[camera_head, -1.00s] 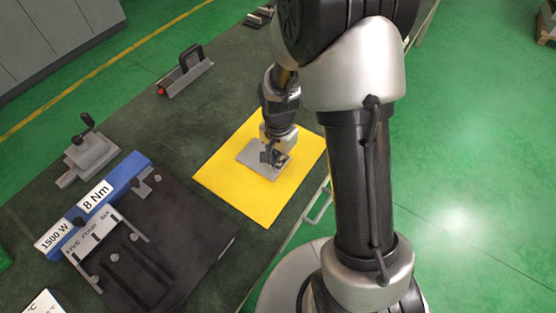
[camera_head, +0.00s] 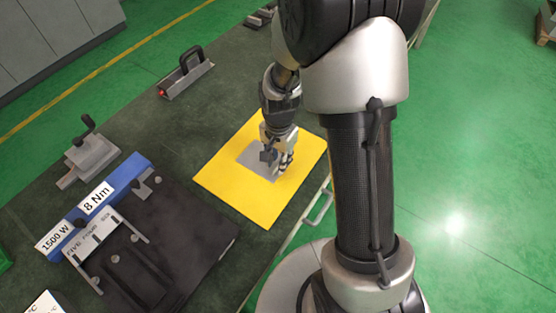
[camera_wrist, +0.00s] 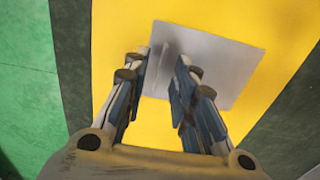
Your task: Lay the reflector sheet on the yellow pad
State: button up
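The reflector sheet (camera_head: 260,160) is a thin grey plate. It lies on the yellow pad (camera_head: 230,185), inside the pad's edges, and looks flat. It also shows in the wrist view (camera_wrist: 225,70), with a narrow raised strip (camera_wrist: 163,68) on it. My gripper (camera_head: 276,165) is over the right part of the sheet, pointing down. In the wrist view its two blue-padded fingers (camera_wrist: 164,60) stand apart with the strip between them and a gap on either side. Part of the sheet is hidden by my gripper in the head view.
A black plate fixture (camera_head: 185,215) with a blue labelled bar (camera_head: 125,180) stands left of the pad. A grey clamp block (camera_head: 92,155) and a handled tool (camera_head: 186,75) lie farther back. The dark bench around the pad's far side is clear.

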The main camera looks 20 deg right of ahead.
jog(key=s+a+r+n+t+p, duration=0.1)
jog(key=s+r+n+p, duration=0.15)
jog(key=r, duration=0.85)
jog(key=s+r+n+t+p, duration=0.15)
jog(key=s+r, duration=0.25)
jog(key=r, duration=0.8)
jog(key=s+r+n+t, duration=0.1)
jog(key=s+r+n, duration=0.2)
jog(key=s, duration=0.3)
jog(key=s+a+r+n+t, duration=0.1)
jog(key=s+r+n, duration=0.2)
jog(key=s, duration=0.3)
jog(key=shift+n+b, duration=0.3)
jog(key=shift+n, duration=0.1)
